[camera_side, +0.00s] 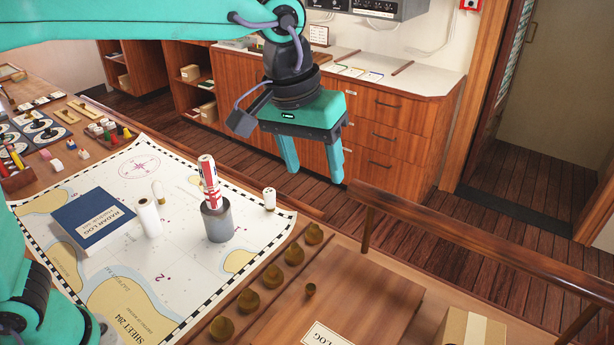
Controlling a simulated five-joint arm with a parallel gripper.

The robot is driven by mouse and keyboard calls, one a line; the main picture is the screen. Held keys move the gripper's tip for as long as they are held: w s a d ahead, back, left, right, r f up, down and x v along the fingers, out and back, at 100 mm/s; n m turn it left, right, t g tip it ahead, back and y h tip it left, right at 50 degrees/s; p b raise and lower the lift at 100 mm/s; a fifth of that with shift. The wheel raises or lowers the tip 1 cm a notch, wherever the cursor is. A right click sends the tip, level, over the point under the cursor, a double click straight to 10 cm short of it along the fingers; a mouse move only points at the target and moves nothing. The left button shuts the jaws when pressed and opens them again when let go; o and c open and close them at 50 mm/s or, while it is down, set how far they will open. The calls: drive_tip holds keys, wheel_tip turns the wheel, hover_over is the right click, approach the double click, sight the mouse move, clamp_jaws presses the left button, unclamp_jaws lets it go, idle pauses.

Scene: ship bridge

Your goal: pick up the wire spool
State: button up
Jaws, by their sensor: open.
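My gripper (315,174) hangs at upper centre, pointing down with its two teal fingers apart and empty. It is above and to the right of the chart, clear of everything on it. No thing is clearly a wire spool. The closest in shape is a white cylinder (148,217) standing on the chart right of the blue book. Two smaller white cylinders stand near, one behind it (159,192) and one farther right (269,199). I cannot tell whether any bears wire. A grey cup (219,222) holding a red and white tube (208,182) stands between them.
The paper chart (180,270) covers the table's left. A blue radar log book (93,218) lies on it. Several brass knobs (271,276) line the chart's right edge. A wooden rail (470,247) and a cardboard box (470,328) are at right.

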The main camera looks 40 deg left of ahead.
drive_tip(key=s+d+f, duration=0.2)
drive_tip(key=d+f, duration=0.1)
drive_tip(key=d, duration=0.6)
drive_tip(key=s+d+f+g+y, duration=0.1)
drive_tip(key=d+f, duration=0.3)
drive_tip(key=d, duration=0.5)
drive_tip(key=s+d+f+g, duration=0.1)
drive_tip(key=s+d+f, duration=0.2)
drive_tip(key=d, duration=0.6)
drive_tip(key=shift+s+f+n, duration=0.1)
drive_tip(key=shift+f+n, duration=0.3)
drive_tip(key=shift+f, duration=1.4)
drive_tip(key=shift+f, duration=0.1)
drive_tip(key=shift+f, duration=2.5)
drive_tip(key=shift+c, duration=0.2)
drive_tip(key=c, duration=1.1)
drive_tip(key=shift+r, duration=0.15)
